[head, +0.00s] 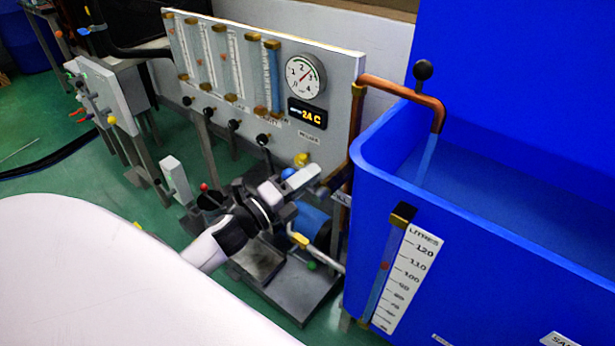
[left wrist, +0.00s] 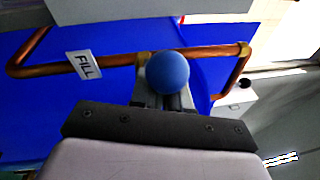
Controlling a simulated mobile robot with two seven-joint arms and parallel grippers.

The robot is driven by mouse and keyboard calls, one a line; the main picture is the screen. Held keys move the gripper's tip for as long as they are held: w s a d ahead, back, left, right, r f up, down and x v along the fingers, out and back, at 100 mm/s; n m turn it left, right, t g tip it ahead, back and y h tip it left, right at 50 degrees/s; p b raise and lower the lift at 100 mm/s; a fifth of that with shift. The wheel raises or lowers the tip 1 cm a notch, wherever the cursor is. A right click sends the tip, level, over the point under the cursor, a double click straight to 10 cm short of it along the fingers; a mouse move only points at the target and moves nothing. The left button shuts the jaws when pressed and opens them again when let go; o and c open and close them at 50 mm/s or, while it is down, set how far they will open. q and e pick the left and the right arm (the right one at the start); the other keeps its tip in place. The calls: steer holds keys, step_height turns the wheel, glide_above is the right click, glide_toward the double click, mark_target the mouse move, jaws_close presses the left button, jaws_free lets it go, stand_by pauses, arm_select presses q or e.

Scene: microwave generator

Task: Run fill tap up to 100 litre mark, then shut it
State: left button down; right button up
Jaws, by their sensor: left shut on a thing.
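The blue tank (head: 460,240) stands at the right in the head view. A copper spout (head: 436,112) hangs over its rim, and a pale blue stream (head: 427,160) runs from it. The tank's litre scale (head: 408,275) has a sight tube (head: 393,240) with a red mark (head: 385,265) at roughly the 100 line; I cannot tell whether this is a float. My left gripper (head: 300,183) is at the pipework below the panel. In the left wrist view, a blue ball knob (left wrist: 168,73) sits between its jaws, by a copper pipe labelled FILL (left wrist: 83,66). My right gripper is not in view.
A panel with tube meters (head: 230,65), a dial (head: 305,76) and a lit display (head: 308,115) stands behind my left gripper. Pump equipment (head: 290,275) lies below it. A black knob (head: 423,70) stands above the spout. Green floor shows at left.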

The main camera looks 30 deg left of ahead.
arm_select(q)
steer(key=n, duration=0.3)
steer(key=shift+a+f+t+y, duration=0.25)
steer(key=shift+f+t+y, duration=0.05)
steer(key=shift+f, duration=0.05)
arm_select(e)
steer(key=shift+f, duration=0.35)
arm_select(q)
steer(key=c, duration=1.2)
jaws_free()
steer(key=shift+v, duration=3.6)
steer(key=shift+f, duration=0.1)
